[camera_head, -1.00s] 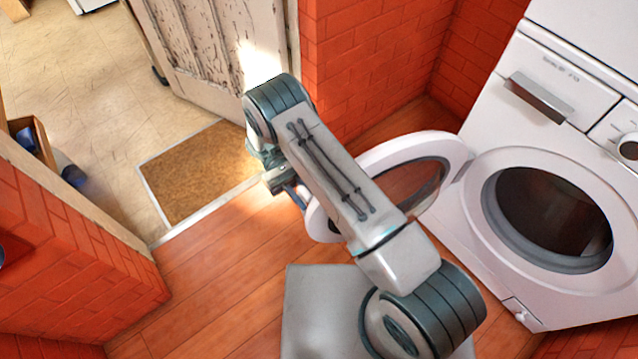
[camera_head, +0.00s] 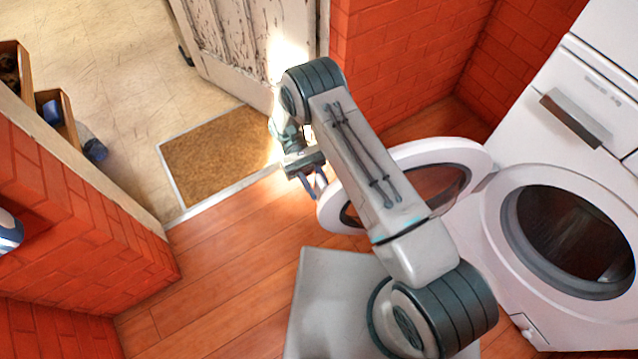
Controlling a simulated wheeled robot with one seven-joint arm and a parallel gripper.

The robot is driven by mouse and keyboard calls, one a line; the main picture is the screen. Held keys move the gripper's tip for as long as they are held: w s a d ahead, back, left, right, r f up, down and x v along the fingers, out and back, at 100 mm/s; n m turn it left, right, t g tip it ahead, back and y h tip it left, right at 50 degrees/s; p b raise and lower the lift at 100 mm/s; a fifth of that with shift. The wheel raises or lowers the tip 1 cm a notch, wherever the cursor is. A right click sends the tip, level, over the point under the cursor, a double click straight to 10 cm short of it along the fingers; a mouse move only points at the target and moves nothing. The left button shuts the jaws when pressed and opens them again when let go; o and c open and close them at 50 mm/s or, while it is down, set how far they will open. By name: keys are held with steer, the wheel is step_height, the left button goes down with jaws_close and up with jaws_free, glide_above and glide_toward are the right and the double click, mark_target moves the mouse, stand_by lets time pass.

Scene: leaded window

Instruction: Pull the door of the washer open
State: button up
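The white washer (camera_head: 470,262) stands at the right, with its dark round drum opening (camera_head: 570,238) exposed. Its round door (camera_head: 438,152), a white ring with a dark glass middle, stands swung wide open to the left of the opening. My arm crosses in front of the door and hides part of it. My gripper (camera_head: 314,188) is at the door's far left edge, fingers pointing down. Its two fingers look parted, with a gap between them. The fingers are close to the rim; I cannot tell whether they touch it.
A brick wall (camera_head: 395,60) rises behind the washer door. A worn, peeling door (camera_head: 235,45) stands open beyond a brown doormat (camera_head: 215,155). A brick wall (camera_head: 70,215) is at the left. Wooden floor (camera_head: 215,270) is clear between it and my base.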

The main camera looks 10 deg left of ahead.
mark_target(317, 175)
steer(key=shift+d, duration=0.1)
stand_by(0.4)
steer(key=shift+r, duration=0.1)
step_height(317, 175, up, 4)
steer(key=p, duration=0.5)
steer(key=shift+r, duration=0.15)
steer(key=o, duration=1.1)
steer(key=d+r, duration=0.1)
steer(key=d, duration=0.1)
steer(key=d+r+p, duration=0.1)
steer(key=d, duration=0.1)
steer(key=d+r, duration=0.2)
steer(key=shift+w+d, duration=0.1)
steer(key=shift+d, duration=0.15)
steer(key=d, duration=0.1)
steer(key=d+r, duration=0.1)
steer(key=d, duration=0.1)
steer(key=d+r+p, duration=0.1)
steer(key=d, duration=0.1)
steer(key=c, duration=1.1)
steer(key=shift+d+r, duration=0.15)
steer(key=shift+r, duration=0.05)
